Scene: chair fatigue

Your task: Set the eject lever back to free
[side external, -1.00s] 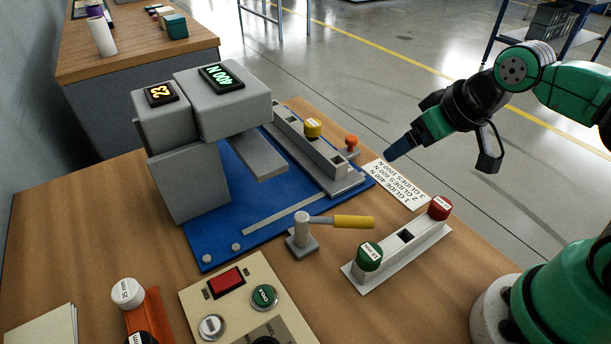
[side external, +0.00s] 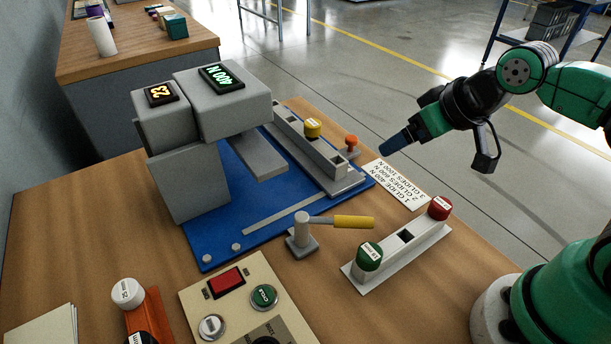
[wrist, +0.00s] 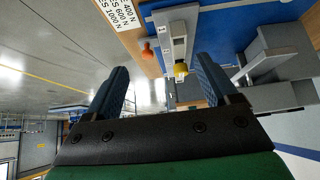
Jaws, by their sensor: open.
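A lever with a yellow handle (side external: 352,221) stands on a grey post and foot on the wooden bench in the side view. Its handle lies level and points right. A small orange knob (side external: 351,142) stands by the near end of a grey rail; it also shows in the wrist view (wrist: 147,51). No label tells which of these is the eject lever. My gripper (side external: 384,150) is in the air right of the orange knob and far from the yellow handle. In the wrist view its blue fingers (wrist: 160,66) are apart with nothing held between them.
The grey press (side external: 190,180) stands on a blue base plate (side external: 215,245), its displays reading 23 and 400 N. The grey rail (side external: 318,150) carries a yellow knob (side external: 313,127). A white rack (side external: 400,255) holds green and red knobs. A control panel (side external: 240,300) is in front.

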